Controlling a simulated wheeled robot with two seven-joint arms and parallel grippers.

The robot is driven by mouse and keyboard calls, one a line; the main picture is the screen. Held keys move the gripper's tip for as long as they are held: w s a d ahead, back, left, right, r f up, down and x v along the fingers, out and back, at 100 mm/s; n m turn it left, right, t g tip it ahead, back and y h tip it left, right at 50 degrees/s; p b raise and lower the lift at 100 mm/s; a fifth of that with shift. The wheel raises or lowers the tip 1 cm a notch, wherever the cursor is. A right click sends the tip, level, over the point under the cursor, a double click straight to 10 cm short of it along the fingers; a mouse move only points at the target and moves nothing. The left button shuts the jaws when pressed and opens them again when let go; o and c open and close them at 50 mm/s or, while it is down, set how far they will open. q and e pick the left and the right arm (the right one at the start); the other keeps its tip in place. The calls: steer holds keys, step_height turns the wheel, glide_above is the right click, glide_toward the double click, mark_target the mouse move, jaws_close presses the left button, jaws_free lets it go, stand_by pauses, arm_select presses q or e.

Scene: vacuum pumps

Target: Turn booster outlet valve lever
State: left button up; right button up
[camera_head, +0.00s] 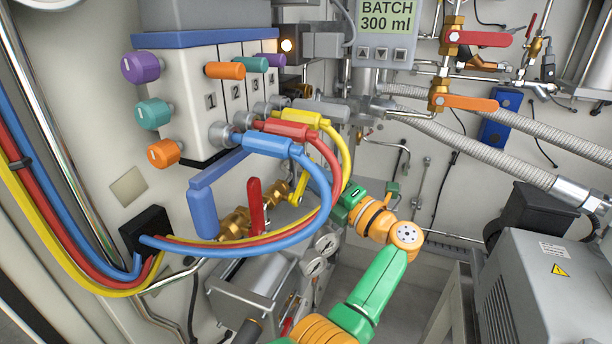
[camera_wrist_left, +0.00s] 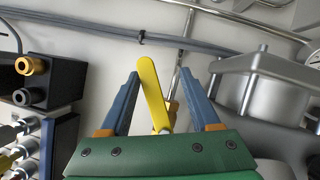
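A yellow valve lever (camera_wrist_left: 152,90) stands upright between the two blue fingers of my left gripper (camera_wrist_left: 160,76) in the left wrist view. The fingers are open, one on each side, with gaps to the lever. In the head view a yellow lever (camera_head: 299,190) shows behind the hoses, beside brass fittings. My green left gripper (camera_head: 349,206) is just right of it, its fingertips mostly hidden by the hoses. I cannot tell from any label which lever is the booster outlet one. My right gripper is in neither view.
Blue, red and yellow hoses (camera_head: 322,200) loop close in front of the gripper. A red lever (camera_head: 256,205) on brass fittings stands left. Gauges (camera_head: 326,242) sit below. In the wrist view a grey metal housing (camera_wrist_left: 262,85) is right, and a black block (camera_wrist_left: 45,78) left.

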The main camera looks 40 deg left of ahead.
arm_select(q)
steer(key=shift+d, duration=0.45)
steer(key=shift+f+b+v, duration=0.25)
steer(key=shift+b+v, duration=0.4)
steer(key=shift+v, duration=0.4)
steer(key=b+v, duration=0.1)
steer(key=v, duration=0.2)
steer(key=shift+d+r, duration=0.1)
steer(key=shift+d, duration=0.3)
